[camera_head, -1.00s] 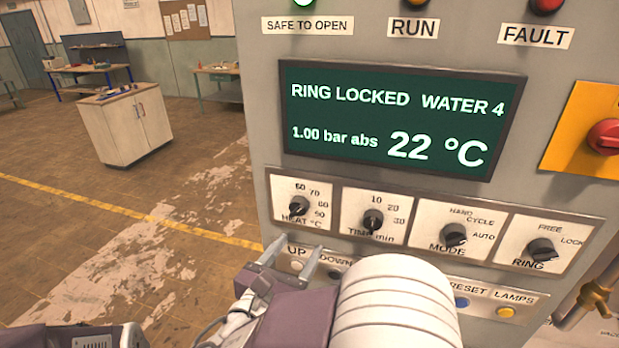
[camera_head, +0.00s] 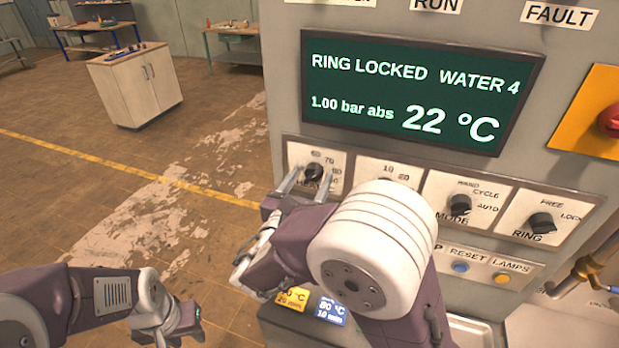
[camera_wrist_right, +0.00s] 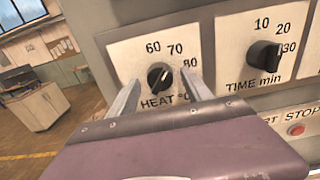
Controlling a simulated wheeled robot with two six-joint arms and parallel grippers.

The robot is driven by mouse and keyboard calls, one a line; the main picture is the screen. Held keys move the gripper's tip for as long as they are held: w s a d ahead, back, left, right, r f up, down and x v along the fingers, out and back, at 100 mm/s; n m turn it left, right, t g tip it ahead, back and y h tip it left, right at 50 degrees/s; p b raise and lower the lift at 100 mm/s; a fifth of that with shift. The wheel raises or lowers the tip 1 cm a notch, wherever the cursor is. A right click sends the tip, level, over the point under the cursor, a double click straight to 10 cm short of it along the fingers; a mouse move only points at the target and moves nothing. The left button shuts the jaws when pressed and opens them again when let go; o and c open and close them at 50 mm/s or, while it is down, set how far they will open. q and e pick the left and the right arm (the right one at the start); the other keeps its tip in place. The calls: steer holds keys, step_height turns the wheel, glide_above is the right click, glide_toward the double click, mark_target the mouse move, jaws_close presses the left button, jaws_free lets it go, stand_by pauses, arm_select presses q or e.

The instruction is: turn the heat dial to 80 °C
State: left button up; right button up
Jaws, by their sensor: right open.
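The HEAT dial (camera_head: 314,172) is a black knob on a white plate at the panel's left. In the right wrist view the dial (camera_wrist_right: 160,77) sits under the marks 60, 70 and 80; I cannot tell surely which mark its pointer faces. My right gripper (camera_head: 309,180) is open, one finger on each side of the dial. The right wrist view shows the fingers (camera_wrist_right: 163,84) straddling the knob; contact is not clear. My left gripper (camera_head: 188,322) is low at left, away from the panel, its jaws unclear. The display (camera_head: 415,92) reads 22 °C, 1.00 bar abs, RING LOCKED, WATER 4.
The TIME dial (camera_wrist_right: 264,54) is right of HEAT, partly hidden by my arm in the head view. MODE (camera_head: 460,205) and RING (camera_head: 541,223) knobs follow. Open floor lies left.

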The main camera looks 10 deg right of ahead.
steer(key=shift+d, duration=0.1)
steer(key=c, duration=0.6)
jaws_close()
steer(key=shift+w+m+b, duration=0.1)
steer(key=shift+m+b, duration=3.9)
steer(key=shift+b, duration=1.65)
steer(key=o, duration=0.6)
jaws_free()
